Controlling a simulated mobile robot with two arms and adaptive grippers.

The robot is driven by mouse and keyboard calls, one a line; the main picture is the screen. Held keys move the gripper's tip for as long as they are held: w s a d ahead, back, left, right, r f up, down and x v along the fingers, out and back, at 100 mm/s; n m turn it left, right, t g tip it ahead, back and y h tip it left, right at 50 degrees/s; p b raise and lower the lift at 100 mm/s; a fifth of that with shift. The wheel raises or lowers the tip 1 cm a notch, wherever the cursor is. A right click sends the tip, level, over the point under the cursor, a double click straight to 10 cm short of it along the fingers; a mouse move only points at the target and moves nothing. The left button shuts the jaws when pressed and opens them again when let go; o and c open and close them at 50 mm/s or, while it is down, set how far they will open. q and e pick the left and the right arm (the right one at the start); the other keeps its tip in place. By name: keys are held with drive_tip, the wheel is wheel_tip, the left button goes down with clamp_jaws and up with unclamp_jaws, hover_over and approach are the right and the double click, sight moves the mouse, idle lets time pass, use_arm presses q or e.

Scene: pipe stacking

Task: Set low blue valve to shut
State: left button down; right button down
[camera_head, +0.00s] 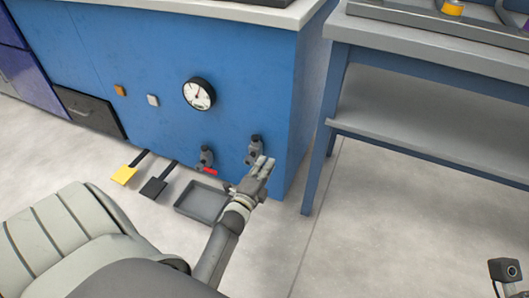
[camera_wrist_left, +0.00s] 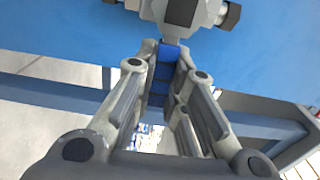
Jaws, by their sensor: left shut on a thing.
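The low blue valve's dark grey body (camera_head: 254,148) sits on the blue cabinet front, low and near its right edge. Its body (camera_wrist_left: 185,12) also shows at the top of the left wrist view. The blue handle (camera_wrist_left: 164,72) runs from the body down between the fingers. My left gripper (camera_head: 262,168) is at this valve, and in the left wrist view my left gripper (camera_wrist_left: 162,85) is shut on the blue handle. In the head view the gripper hides the handle.
A second valve (camera_head: 205,157) with a red handle (camera_head: 209,171) is just left. A round gauge (camera_head: 198,94) is above. A grey tray (camera_head: 200,201) lies on the floor below, beside yellow (camera_head: 123,175) and black (camera_head: 153,188) pedals. A workbench (camera_head: 420,55) stands to the right.

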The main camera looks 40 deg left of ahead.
idle(0.3)
use_arm(q)
drive_tip(key=shift+f, duration=0.1)
drive_tip(key=c, duration=1.5)
unclamp_jaws()
drive_tip(key=shift+o, duration=0.2)
drive_tip(key=shift+s, duration=0.2)
drive_tip(key=v, duration=0.7)
